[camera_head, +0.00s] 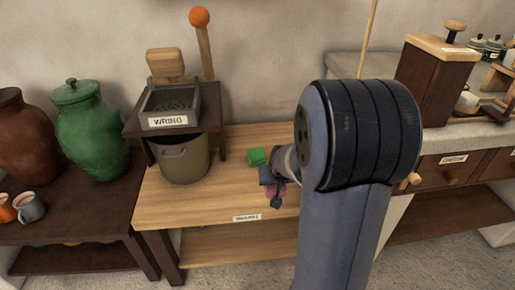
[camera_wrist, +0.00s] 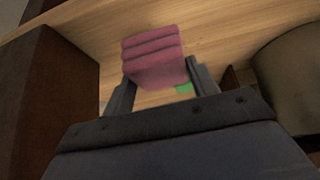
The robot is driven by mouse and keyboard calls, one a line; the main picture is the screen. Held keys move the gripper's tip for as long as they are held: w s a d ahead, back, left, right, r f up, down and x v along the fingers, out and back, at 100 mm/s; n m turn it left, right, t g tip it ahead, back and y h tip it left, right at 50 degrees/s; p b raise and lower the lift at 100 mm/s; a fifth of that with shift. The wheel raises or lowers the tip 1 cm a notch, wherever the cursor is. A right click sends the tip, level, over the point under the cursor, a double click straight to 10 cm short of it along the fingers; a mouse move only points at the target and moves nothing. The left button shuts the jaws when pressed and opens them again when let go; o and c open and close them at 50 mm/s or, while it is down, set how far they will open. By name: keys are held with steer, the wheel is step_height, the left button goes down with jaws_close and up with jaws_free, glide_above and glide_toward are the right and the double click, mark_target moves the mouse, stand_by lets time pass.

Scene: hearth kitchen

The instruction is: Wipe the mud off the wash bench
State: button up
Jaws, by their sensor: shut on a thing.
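The wash bench (camera_head: 190,215) is a light wooden table in the middle of the head view, with a small label on its front edge. Its top also shows in the wrist view (camera_wrist: 225,35). My gripper (camera_head: 271,182) is over the bench top, partly hidden by my arm. In the wrist view my gripper (camera_wrist: 162,80) is shut on a folded pink cloth (camera_wrist: 152,55). I cannot tell whether the cloth touches the wood. No mud shows on the visible bench top; my arm hides its right part.
A green block (camera_head: 256,156) sits on the bench just behind my gripper. A tray marked WRING (camera_head: 170,106) stands over a bucket (camera_head: 182,160) at the bench's left. Green (camera_head: 92,130) and brown (camera_head: 24,135) jars stand farther left. The bench's front left is clear.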

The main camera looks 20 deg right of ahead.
steer(key=shift+r+p, duration=0.95)
steer(key=shift+r, duration=0.6)
